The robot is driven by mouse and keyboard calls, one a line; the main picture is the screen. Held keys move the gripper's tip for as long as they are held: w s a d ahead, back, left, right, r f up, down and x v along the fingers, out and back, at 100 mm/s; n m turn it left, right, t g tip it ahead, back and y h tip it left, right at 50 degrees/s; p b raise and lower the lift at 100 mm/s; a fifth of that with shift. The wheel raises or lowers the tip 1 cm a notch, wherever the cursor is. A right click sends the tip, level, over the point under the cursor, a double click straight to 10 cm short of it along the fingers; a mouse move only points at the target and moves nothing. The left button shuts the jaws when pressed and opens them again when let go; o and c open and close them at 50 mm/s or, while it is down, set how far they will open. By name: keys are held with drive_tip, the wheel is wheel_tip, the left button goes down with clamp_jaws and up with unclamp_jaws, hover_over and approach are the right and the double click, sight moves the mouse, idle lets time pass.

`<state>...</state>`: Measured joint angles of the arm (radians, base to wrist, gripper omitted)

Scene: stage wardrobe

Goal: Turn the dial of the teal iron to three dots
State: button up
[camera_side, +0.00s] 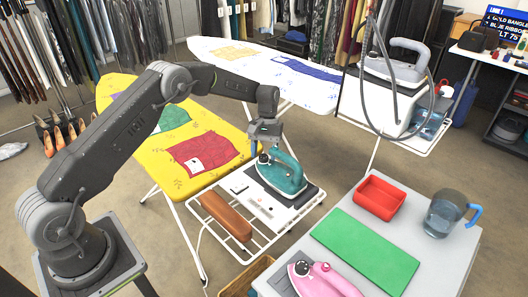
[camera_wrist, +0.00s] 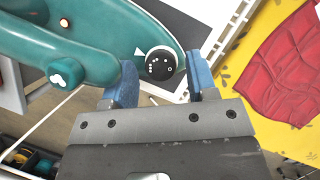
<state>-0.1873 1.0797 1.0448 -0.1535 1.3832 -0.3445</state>
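The teal iron (camera_side: 286,176) stands on the white rack at the end of the yellow ironing board; its teal body (camera_wrist: 60,45) fills the upper left of the wrist view. Its round black dial (camera_wrist: 161,64) carries small white dots and has a light rim. A white triangle mark (camera_wrist: 138,51) is on the body at the dial's upper left. I cannot tell for certain which dots face it. My gripper (camera_side: 264,146) is above the dial end of the iron. In the wrist view my gripper (camera_wrist: 163,78) is open, its blue fingertips on either side of the dial, with no clear contact.
A brown block (camera_side: 226,215) lies on the rack left of the iron. A red garment (camera_wrist: 285,60) lies on the yellow board (camera_side: 170,175). A side table holds a pink iron (camera_side: 325,282), green mat (camera_side: 365,250), red tray (camera_side: 379,196) and jug (camera_side: 446,214).

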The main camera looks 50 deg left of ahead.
drive_tip(key=shift+o, duration=0.3)
drive_tip(key=v, duration=1.3)
drive_tip(key=shift+w+a+r, duration=0.15)
drive_tip(key=shift+r, duration=0.1)
drive_tip(key=shift+r, duration=0.1)
drive_tip(key=s+d+f+n, duration=0.1)
drive_tip(key=f, duration=0.3)
drive_tip(key=s+f+n, duration=0.2)
drive_tip(key=f, duration=0.2)
drive_tip(key=s+d+f+n+t+h, duration=0.1)
drive_tip(key=f, duration=0.3)
drive_tip(key=shift+s+d+f, duration=0.2)
drive_tip(key=shift+d+f, duration=0.15)
drive_tip(key=shift+f, duration=0.05)
drive_tip(key=shift+c, duration=0.4)
